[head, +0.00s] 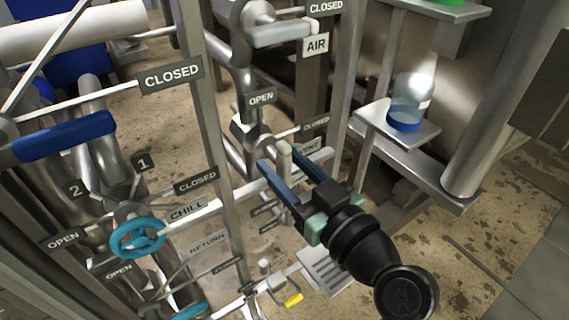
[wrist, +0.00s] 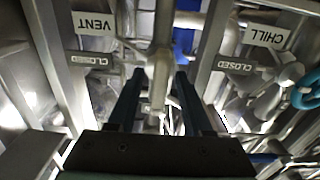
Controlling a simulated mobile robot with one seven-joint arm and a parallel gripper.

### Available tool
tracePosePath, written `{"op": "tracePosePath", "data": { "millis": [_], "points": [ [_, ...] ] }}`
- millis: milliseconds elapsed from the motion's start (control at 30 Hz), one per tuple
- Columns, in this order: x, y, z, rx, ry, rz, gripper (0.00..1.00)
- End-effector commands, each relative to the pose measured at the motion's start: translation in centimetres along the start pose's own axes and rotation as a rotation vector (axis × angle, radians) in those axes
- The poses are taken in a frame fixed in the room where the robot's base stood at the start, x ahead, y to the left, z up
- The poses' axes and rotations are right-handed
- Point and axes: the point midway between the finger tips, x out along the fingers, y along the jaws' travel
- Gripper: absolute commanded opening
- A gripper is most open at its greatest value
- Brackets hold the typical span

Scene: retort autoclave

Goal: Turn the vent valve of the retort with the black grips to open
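The vent valve has a pale grey lever (head: 284,156), beside a partly covered VENT sign (head: 308,146). An OPEN sign (head: 261,98) is above the valve and a CLOSED sign (head: 315,124) is to its right. My gripper (head: 275,158) is at the lever, its two dark blue fingers apart. In the wrist view my gripper (wrist: 159,73) has the pale lever (wrist: 160,66) between its fingers, with a gap seen on each side. The VENT sign (wrist: 94,23) appears upside down there. I cannot make out black grips on this retort.
A grey AIR lever (head: 280,34) is above. A teal CHILL handwheel (head: 138,237) and a blue lever (head: 65,136) are to the left. An upright steel post (head: 210,130) stands left of my gripper. A blue-based jar (head: 408,104) sits on a shelf at right.

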Motion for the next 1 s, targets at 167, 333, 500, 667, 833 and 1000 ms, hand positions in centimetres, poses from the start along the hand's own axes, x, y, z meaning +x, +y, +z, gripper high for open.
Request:
{"op": "tracePosePath", "data": {
  "millis": [167, 333, 500, 667, 833, 1000],
  "points": [
    [0.0, 0.0, 0.0, 0.001, 0.000, 0.000, 0.50],
    [-1.2, 0.1, 0.0, 0.005, 0.000, 0.003, 0.50],
    [-4.5, 0.1, -0.1, 0.005, -0.001, 0.005, 0.50],
    [-8.1, 0.1, -0.2, 0.003, -0.001, 0.006, 0.50],
    [-11.1, 0.1, -0.1, 0.002, 0.000, 0.003, 0.50],
    [-12.7, 0.0, 0.0, 0.001, -0.001, 0.001, 0.50]
  ]
}}
